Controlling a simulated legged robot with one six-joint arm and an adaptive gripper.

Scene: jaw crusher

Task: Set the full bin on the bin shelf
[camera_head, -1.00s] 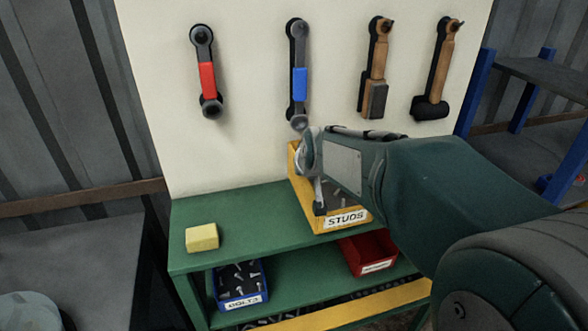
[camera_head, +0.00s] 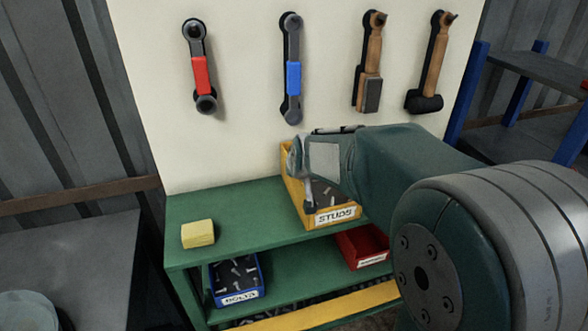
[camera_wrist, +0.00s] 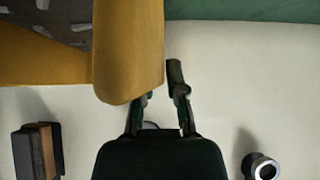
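The full bin (camera_head: 333,217) is yellow, labelled STUDS, with grey studs inside. It is over the right part of the green shelf unit's top (camera_head: 250,215), close to the pale tool board; I cannot tell whether it touches the surface. The grip looks closed on this wall, though contact is hidden. My forearm covers the bin's right side.
A pale yellow block (camera_head: 198,233) sits on the top at left. The lower shelf holds a blue BOLTS bin (camera_head: 236,280) and a red bin (camera_head: 364,247). Tools hang on the board (camera_head: 245,90). A blue-framed rack (camera_head: 520,100) stands right; a grey table (camera_head: 75,260) left.

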